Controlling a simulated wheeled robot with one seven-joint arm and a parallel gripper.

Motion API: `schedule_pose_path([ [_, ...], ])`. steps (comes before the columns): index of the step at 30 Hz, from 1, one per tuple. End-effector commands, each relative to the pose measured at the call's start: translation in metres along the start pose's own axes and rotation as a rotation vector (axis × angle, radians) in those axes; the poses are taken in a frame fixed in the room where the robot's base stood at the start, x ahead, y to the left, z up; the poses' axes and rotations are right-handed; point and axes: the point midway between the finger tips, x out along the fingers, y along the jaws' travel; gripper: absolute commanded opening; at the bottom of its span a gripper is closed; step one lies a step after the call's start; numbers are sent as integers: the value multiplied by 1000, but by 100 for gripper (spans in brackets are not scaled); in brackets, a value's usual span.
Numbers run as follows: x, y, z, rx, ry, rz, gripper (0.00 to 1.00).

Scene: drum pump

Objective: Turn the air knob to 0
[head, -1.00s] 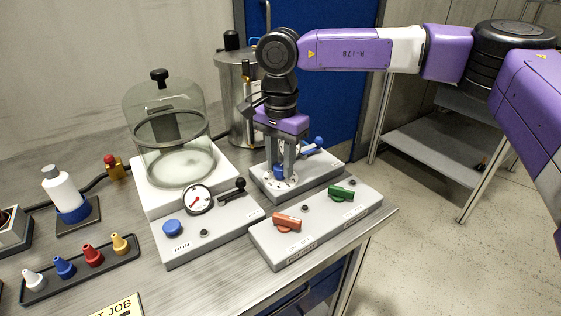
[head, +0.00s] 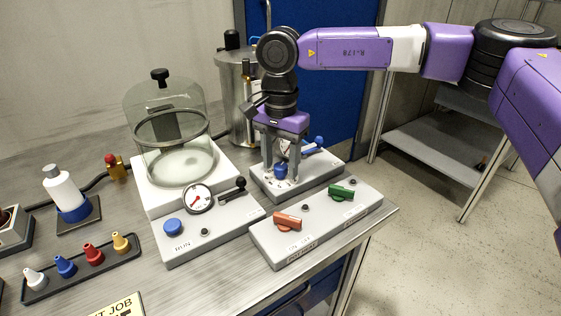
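The small blue knob (head: 281,172) stands on the grey panel (head: 325,172) at the back right of the bench. A dial with markings lies around the knob's foot; its pointer and numbers are too small to read. My gripper (head: 281,160) points down over this panel. Its two fingers are spread apart, one on each side just above the knob, with a gap visible between them and the knob. A gauge behind the fingers is partly hidden.
A blue-handled lever (head: 318,142) is close right of my gripper. The glass bell jar (head: 170,135) stands to the left and a metal canister (head: 236,95) behind. A panel with red (head: 287,221) and green (head: 341,192) handles lies in front.

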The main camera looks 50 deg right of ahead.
Motion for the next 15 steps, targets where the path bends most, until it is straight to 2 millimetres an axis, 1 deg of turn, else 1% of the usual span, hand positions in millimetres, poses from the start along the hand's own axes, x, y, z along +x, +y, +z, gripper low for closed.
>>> schedule_pose_path([
  [5, 0, 0, 0, 1, 0, 1, 52],
  [8, -7, 0, -1, 1, 1, 0, 52],
  [11, -21, 0, -1, 1, 2, -1, 52],
  [15, -45, 0, -1, 1, 2, -1, 52],
])
